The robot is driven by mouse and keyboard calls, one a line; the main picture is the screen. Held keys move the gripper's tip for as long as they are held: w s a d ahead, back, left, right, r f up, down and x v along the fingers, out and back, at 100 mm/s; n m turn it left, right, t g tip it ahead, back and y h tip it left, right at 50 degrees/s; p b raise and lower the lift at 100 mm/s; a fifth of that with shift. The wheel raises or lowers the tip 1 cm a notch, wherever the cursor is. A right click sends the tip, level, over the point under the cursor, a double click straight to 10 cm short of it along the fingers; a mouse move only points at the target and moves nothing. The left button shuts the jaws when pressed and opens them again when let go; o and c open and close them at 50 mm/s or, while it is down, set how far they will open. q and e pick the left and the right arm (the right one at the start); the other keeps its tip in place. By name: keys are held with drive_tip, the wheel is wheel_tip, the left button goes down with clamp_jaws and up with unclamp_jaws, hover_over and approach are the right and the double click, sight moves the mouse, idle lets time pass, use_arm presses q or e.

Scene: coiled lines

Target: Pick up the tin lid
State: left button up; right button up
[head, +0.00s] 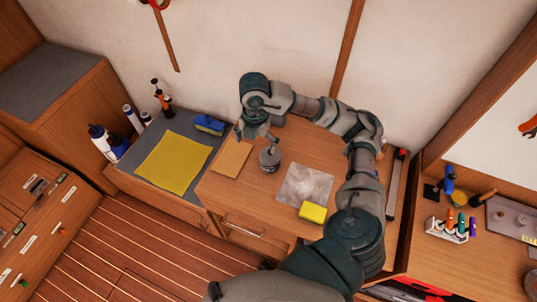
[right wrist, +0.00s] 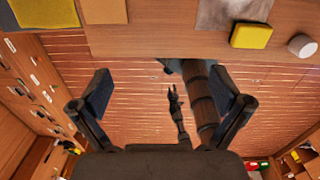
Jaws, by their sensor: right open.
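On the worktop (head: 222,190) lie a tan board (head: 232,157), a grey cloth (head: 304,184) and a yellow sponge (head: 312,212). A white cylinder (right wrist: 302,46) stands beside the sponge.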

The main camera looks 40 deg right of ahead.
drive_tip(key=w+d+n+p, duration=0.1)
drive_tip(key=w+d+n, duration=0.35)
drive_tip(key=d, duration=0.45)
drive_tip(key=shift+n, duration=0.55)
drive_tip(key=f, duration=0.8)
drive_tip(key=s+f+p, duration=0.1)
drive_tip(key=f, duration=0.3)
drive_tip(key=shift+f, duration=0.1)
wheel_tip(320, 180, down, 4)
drive_tip(key=shift+w+f+p, duration=0.15)
drive_tip(key=shift+f+p, duration=0.05)
drive_tip(key=shift+p, duration=0.5)
drive_tip(key=shift+f, duration=0.5)
drive_tip(key=shift+a, duration=0.1)
drive_tip(key=c, duration=1)
drive_tip(key=shift+s, duration=0.2)
drive_tip(key=shift+c, duration=1.4)
